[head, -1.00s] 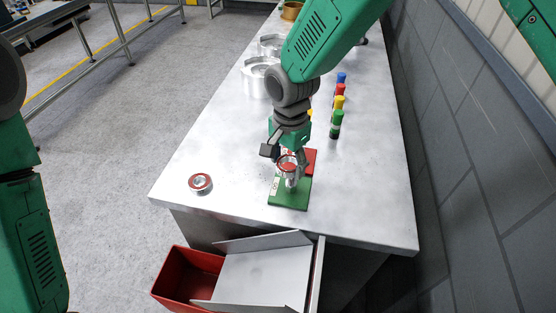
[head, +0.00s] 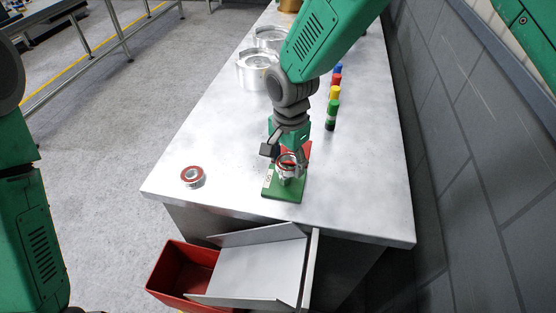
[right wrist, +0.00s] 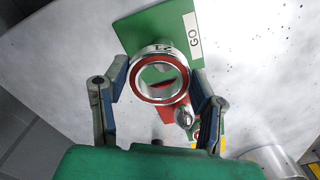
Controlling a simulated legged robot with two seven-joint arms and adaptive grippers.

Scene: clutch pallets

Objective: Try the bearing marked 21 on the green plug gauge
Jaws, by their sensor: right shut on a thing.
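My right gripper (head: 286,157) is shut on a silver bearing with a red seal ring (head: 288,160), above the green plate of the plug gauge (head: 284,190). In the right wrist view my right gripper (right wrist: 160,95) has the bearing (right wrist: 160,76) between its fingers. A mark on its rim looks like 21 turned over. The green plate (right wrist: 150,28) with a white GO label lies beneath it. Green and a dark red shape show through the bore. I cannot tell whether the bearing is around the plug. My left gripper is out of view.
Another red-sealed bearing (head: 192,176) lies on the bench (head: 225,140) to the left. A red plate (head: 304,148) adjoins the green one. Colour-topped plugs (head: 332,112) stand in a row behind. Silver fixtures (head: 257,70) stand farther back. A red bin (head: 180,270) and grey chute (head: 262,268) are in front.

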